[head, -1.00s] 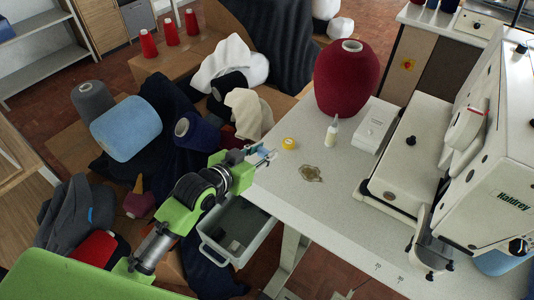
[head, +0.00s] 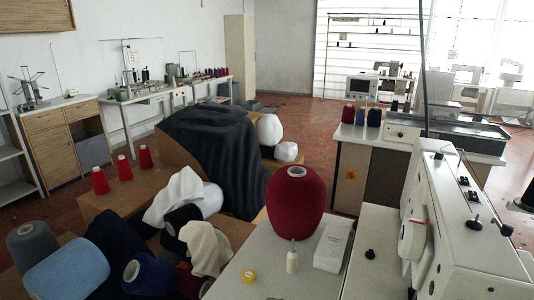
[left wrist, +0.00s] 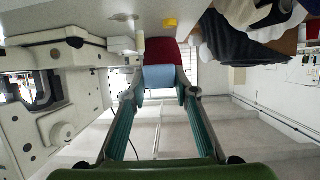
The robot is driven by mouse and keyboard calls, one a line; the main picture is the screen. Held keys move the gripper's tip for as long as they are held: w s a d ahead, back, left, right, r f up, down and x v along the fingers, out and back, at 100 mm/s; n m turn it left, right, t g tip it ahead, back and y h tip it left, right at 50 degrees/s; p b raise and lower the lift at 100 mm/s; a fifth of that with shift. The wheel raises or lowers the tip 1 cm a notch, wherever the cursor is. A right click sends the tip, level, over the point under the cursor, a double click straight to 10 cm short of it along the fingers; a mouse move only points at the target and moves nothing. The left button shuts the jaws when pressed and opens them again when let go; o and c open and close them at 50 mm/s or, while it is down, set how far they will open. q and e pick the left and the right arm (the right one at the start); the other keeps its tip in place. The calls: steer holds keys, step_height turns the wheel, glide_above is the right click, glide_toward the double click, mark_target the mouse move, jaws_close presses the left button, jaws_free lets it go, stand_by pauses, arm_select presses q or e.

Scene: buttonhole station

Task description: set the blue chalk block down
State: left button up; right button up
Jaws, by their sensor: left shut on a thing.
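The light blue chalk block (left wrist: 160,77) is between the fingertips of my left gripper (left wrist: 160,92) in the left wrist view. The gripper is shut on it. The picture is upside down, with the pale tabletop along its upper part. I cannot tell whether the block touches the table. The head view shows neither gripper nor the block. It shows the far part of the white worktable (head: 228,288).
A large dark red yarn cone (head: 295,202), a small bottle (head: 292,260), a yellow round item (head: 248,276) and a white box (head: 331,248) stand on the table. A white sewing machine (head: 462,225) fills the right side. Yarn and cloth lie left.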

arm_select(q)
steer(key=s+a+r+m+g+h, duration=0.4)
steer(key=s+r+m+h, duration=0.1)
steer(key=r+m, duration=0.1)
steer(key=shift+s+r+h, duration=0.3)
steer(key=shift+r, duration=0.2)
steer(key=shift+w, duration=0.1)
stand_by(0.3)
steer(key=shift+f+g, duration=0.15)
steer(key=shift+g, duration=0.15)
stand_by(0.4)
